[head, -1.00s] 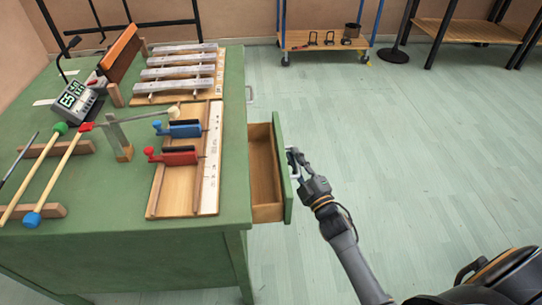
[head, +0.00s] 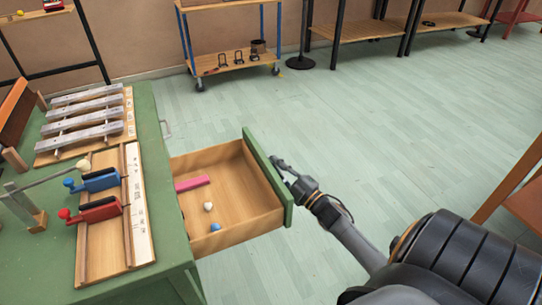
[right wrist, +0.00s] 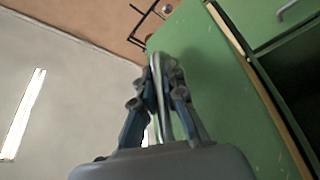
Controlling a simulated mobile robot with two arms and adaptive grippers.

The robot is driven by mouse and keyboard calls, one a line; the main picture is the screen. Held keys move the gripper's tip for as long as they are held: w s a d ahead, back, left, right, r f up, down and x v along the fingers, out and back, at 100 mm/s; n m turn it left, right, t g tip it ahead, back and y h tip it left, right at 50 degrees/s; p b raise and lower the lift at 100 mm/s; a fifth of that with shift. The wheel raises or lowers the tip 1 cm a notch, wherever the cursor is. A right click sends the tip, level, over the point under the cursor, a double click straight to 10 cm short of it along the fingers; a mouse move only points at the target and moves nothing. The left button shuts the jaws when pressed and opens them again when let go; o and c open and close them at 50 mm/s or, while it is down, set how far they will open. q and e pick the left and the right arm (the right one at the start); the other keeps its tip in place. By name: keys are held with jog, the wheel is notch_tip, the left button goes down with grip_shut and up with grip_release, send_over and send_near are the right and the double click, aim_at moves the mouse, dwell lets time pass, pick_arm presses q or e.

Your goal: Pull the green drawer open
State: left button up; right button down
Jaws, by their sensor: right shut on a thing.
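The green drawer (head: 268,172) stands well open from the right side of the green table (head: 160,275) in the head view. Its wooden inside holds a pink bar (head: 192,184), a small white ball (head: 208,207) and a small blue ball (head: 215,227). My right gripper (head: 283,170) is at the outer face of the drawer front, shut on the drawer handle (right wrist: 157,85). The right wrist view shows the fingers closed around this pale bar, with the green front behind it. The handle is mostly hidden in the head view. My left gripper is not in view.
The table top carries metal bars on a board (head: 85,125), and a red clamp (head: 92,210) and a blue clamp (head: 93,181) on another board. A wheeled cart (head: 228,62) stands at the back. The floor right of the drawer is clear up to a brown bench (head: 525,200).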

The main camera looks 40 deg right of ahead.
jog(key=shift+f, duration=0.1)
jog(key=c, duration=1.7)
grip_release()
jog(key=v, duration=1.2)
